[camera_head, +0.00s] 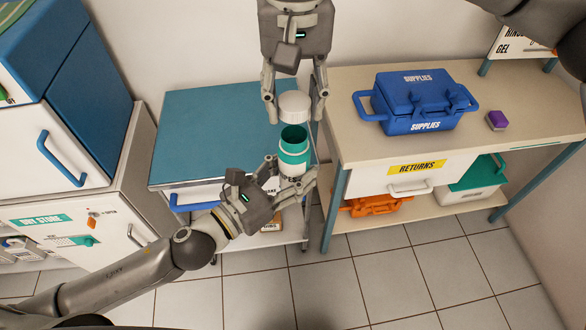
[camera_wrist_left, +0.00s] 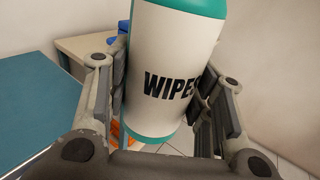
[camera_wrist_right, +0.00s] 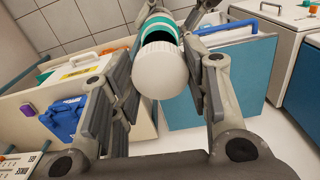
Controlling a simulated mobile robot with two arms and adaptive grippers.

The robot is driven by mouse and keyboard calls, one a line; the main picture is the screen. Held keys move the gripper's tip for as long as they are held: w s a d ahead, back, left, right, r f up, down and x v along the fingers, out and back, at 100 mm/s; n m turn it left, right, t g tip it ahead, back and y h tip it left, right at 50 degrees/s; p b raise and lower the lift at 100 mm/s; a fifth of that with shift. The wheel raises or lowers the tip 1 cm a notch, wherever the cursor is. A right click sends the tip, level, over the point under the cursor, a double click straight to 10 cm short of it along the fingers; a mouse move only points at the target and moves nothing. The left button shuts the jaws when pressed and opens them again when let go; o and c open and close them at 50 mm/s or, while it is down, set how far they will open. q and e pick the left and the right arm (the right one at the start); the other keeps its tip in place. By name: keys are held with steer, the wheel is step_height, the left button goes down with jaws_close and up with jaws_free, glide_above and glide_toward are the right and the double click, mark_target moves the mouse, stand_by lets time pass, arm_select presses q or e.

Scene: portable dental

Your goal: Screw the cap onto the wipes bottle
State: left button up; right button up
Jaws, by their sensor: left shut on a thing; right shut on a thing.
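The wipes bottle (camera_head: 290,158) is white with teal bands and stands nearly upright, slightly tilted, its open top up. My left gripper (camera_head: 291,185) is shut around its body, low down. The word WIPES shows on the bottle in the left wrist view (camera_wrist_left: 172,80). The white cap (camera_head: 294,105) is held by my right gripper (camera_head: 295,106) just above the bottle's mouth. A dark opening shows below the cap, so the two look apart. In the right wrist view the cap (camera_wrist_right: 160,70) sits between the fingers, with the teal bottle top behind it.
A teal-topped cart (camera_head: 205,125) stands behind and left of the bottle. A beige counter (camera_head: 340,90) on the right carries a blue supplies box (camera_head: 418,105) and a purple block (camera_head: 496,120). A white cabinet with a blue handle (camera_head: 62,160) is at left.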

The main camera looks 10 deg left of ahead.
mark_target(293, 128)
steer(key=shift+f, duration=1.7)
steer(key=shift+f, duration=0.85)
steer(key=shift+f, duration=0.5)
steer(key=shift+f, duration=0.1)
steer(key=m, duration=1.1)
steer(key=shift+m, duration=0.3)
steer(key=m, duration=0.4)
steer(key=shift+a, duration=0.1)
steer(key=m, duration=0.4)
steer(key=shift+m, duration=0.3)
